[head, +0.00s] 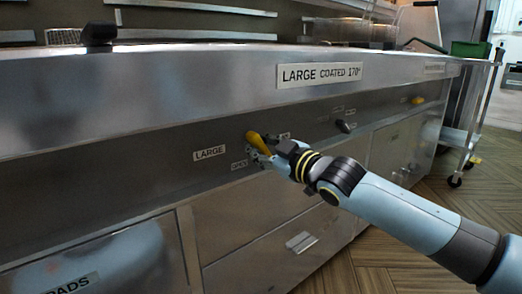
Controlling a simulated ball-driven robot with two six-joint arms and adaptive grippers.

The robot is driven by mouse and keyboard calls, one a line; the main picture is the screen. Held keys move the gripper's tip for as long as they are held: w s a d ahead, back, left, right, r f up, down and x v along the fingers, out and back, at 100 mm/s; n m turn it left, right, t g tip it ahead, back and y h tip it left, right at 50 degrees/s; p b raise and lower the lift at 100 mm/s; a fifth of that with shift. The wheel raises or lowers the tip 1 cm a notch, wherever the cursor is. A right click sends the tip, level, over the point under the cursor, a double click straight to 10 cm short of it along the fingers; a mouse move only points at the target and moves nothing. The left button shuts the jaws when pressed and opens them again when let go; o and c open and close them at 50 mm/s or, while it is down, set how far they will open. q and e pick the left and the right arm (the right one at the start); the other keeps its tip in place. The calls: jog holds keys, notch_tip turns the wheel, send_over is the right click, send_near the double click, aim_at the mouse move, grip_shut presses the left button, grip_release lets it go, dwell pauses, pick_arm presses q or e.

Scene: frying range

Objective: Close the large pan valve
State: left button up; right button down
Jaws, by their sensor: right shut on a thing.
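The large pan valve has a yellow handle (257,142) on the dark front panel, just right of a label reading LARGE (209,153). The handle is tilted, running from upper left to lower right. My right gripper (261,150) is at the handle and shut on it, with the arm coming in from the lower right. The gripper hides the lower part of the handle. My left gripper is not in view.
A black-handled valve (344,126) and another yellow one (417,100) sit farther right on the panel. The steel counter edge (200,85) overhangs it. Drawers (300,241) lie below. A wheeled cart (470,120) stands at the right, with open floor before it.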

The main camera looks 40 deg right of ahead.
jog(key=n, duration=0.2)
jog(key=n+b, duration=0.1)
jog(key=n, duration=0.1)
jog(key=f+n+b, duration=0.1)
jog(key=n, duration=0.1)
jog(key=shift+a+n, duration=0.2)
jog(key=shift+n, duration=0.1)
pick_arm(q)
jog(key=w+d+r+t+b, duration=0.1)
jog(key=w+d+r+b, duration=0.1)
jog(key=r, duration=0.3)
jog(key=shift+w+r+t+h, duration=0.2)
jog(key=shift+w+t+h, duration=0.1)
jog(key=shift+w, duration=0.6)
pick_arm(e)
jog(key=shift+n, duration=2.4)
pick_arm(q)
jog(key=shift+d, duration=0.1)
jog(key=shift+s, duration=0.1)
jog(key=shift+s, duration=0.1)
pick_arm(e)
jog(key=c, duration=1.2)
grip_release()
jog(key=shift+o, duration=0.2)
jog(key=shift+s, duration=0.15)
jog(key=s, duration=1.1)
jog(key=shift+s+d, duration=0.4)
jog(key=shift+d, duration=0.05)
